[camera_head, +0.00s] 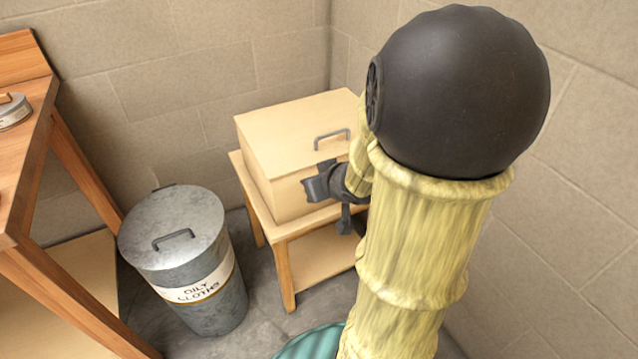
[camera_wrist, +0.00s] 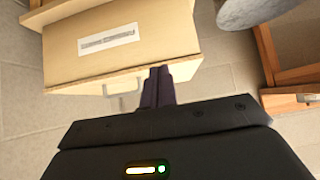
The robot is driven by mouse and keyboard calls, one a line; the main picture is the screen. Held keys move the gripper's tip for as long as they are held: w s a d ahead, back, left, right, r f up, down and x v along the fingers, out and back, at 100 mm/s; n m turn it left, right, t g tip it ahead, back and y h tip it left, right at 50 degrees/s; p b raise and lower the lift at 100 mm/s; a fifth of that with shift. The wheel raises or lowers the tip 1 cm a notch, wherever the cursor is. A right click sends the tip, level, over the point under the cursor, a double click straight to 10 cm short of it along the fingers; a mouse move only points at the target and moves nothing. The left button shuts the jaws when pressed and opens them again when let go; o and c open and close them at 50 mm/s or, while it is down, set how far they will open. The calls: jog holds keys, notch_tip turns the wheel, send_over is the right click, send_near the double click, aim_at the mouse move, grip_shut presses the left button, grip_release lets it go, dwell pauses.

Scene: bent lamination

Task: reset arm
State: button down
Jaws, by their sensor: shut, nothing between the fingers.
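My gripper (camera_head: 314,187) is dark and sits in front of the near side of a pale wooden box, partly hidden by my arm in the head view. In the wrist view the two fingers of my gripper (camera_wrist: 158,82) lie together, empty. I cannot tell whether my fingers touch the box.
The box stands on a small wooden table (camera_head: 286,272). A lidded metal bin (camera_head: 180,235) marked "OILY CLOTHS" stands to its left. A wooden workbench (camera_head: 50,140) with a tin (camera_head: 13,112) is at the far left. Block walls (camera_head: 250,50) close the corner. Grey floor shows between bin and table.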

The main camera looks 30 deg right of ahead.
dwell(0.3)
jog(key=s+a+f+g, duration=0.2)
jog(key=s+a+g, duration=0.15)
jog(key=a, duration=0.35)
jog(key=s+a+f+g, duration=0.3)
jog(key=s+a, duration=0.1)
jog(key=a, duration=0.3)
notch_tip(320, 180, up, 31)
jog(key=p, duration=3)
jog(key=shift+d+n+y, duration=0.25)
jog(key=shift+n+y, duration=0.05)
jog(key=shift+n, duration=0.1)
jog(key=shift+s+f, duration=0.1)
